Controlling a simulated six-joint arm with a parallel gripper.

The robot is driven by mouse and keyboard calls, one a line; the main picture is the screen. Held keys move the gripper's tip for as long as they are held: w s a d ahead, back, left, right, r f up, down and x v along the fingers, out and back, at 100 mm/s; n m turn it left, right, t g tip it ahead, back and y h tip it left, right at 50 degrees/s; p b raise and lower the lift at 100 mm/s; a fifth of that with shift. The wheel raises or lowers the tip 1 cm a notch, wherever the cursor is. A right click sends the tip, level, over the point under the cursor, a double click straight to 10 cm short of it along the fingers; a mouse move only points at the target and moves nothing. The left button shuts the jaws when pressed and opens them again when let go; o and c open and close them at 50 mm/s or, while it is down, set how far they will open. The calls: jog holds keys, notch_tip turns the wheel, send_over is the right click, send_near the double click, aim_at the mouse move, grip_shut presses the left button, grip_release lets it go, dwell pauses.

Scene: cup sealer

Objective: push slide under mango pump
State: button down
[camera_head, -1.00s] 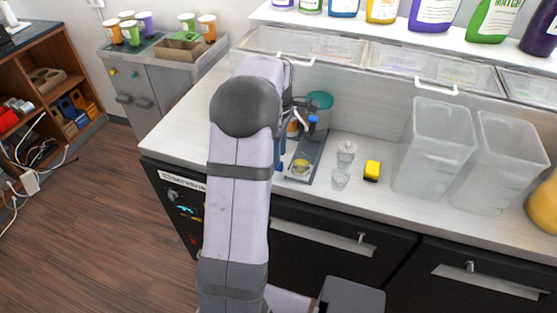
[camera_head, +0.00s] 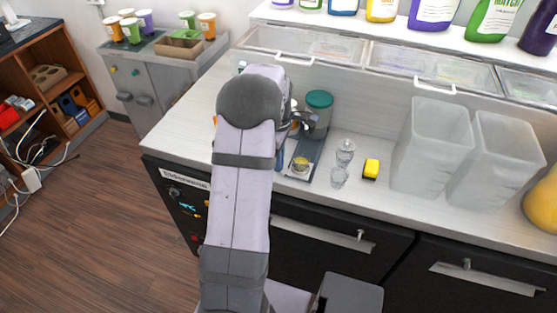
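The slide (camera_head: 310,158) is a dark blue-grey flat strip on the counter. A small clear cup with something yellow in it (camera_head: 301,165) sits on its front end. My arm covers much of the area left of the slide. My gripper (camera_head: 305,124) shows only in part, beside the arm's end, at the back of the slide and in front of a teal-lidded grey canister (camera_head: 319,113). Its fingers are too small and covered to tell open from shut. I cannot make out the mango pump for certain; a small orange bit shows at the arm's left edge.
Two clear cups (camera_head: 345,152) and a yellow block (camera_head: 371,169) stand right of the slide. Two tall translucent bins (camera_head: 432,150) stand further right. Lidded clear bins line the back wall. The counter's front strip is clear.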

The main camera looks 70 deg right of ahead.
jog(key=shift+d+r+p, duration=0.15)
jog(key=shift+d+p, duration=1.55)
jog(key=shift+d, duration=3)
jog(key=c, duration=1.8)
grip_release()
jog(key=shift+d, duration=0.1)
jog(key=shift+r+b, duration=1.35)
jog(key=shift+r, duration=2.25)
